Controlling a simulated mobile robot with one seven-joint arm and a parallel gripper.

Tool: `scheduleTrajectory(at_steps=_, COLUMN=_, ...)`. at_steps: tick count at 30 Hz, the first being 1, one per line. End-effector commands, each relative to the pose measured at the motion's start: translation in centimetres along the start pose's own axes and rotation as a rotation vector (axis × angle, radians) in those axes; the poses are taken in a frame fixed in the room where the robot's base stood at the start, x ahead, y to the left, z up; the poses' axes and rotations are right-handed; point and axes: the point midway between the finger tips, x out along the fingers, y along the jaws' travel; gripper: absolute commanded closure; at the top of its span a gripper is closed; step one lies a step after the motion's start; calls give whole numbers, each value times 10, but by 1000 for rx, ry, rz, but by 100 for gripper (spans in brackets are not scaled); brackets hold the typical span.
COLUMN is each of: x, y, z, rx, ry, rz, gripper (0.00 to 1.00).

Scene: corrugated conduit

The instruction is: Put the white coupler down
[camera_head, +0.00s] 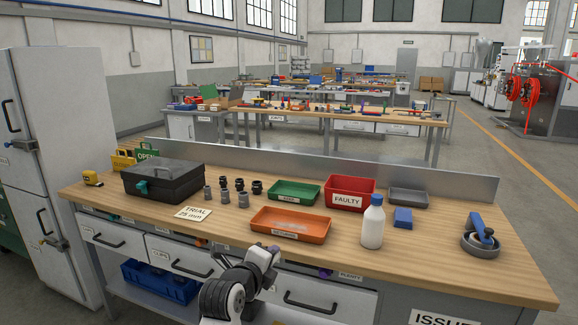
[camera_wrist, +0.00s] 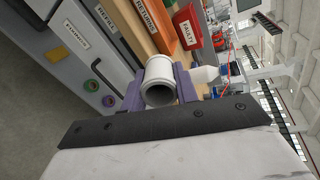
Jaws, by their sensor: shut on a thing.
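The white coupler (camera_wrist: 158,72) is a short, hollow white tube with its open end toward the wrist camera. My gripper (camera_wrist: 160,88) is shut on it, with one purple finger on each side. In the head view, my gripper (camera_head: 264,256) is at the front edge of the workbench (camera_head: 335,262), just in front of the orange tray (camera_head: 290,235). The coupler is small and partly hidden by my arm there. I cannot tell its exact height over the bench edge.
Several grey and black fittings (camera_head: 240,188) stand behind the "TRIAL 25 mm" card (camera_head: 193,212). A black case (camera_head: 165,183), green tray (camera_head: 293,193), red "FAULTY" bin (camera_head: 350,194), white bottle (camera_head: 373,225) and blue block (camera_head: 403,217) also occupy the bench. Bare wood shows at front right.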

Motion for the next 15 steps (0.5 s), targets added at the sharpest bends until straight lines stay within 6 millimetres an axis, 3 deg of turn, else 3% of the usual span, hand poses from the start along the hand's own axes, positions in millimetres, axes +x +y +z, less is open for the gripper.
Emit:
scheduleTrajectory(at_steps=1, x=7, y=21, z=-3, rx=-18, ry=-20, rz=11, gripper=91)
scheduleTrajectory(at_steps=8, x=29, y=106, z=-20, rx=-53, ry=-132, rz=43, gripper=91)
scheduleTrajectory(at_steps=15, x=42, y=201, z=-58, rx=-85, ry=-232, rz=71, gripper=91)
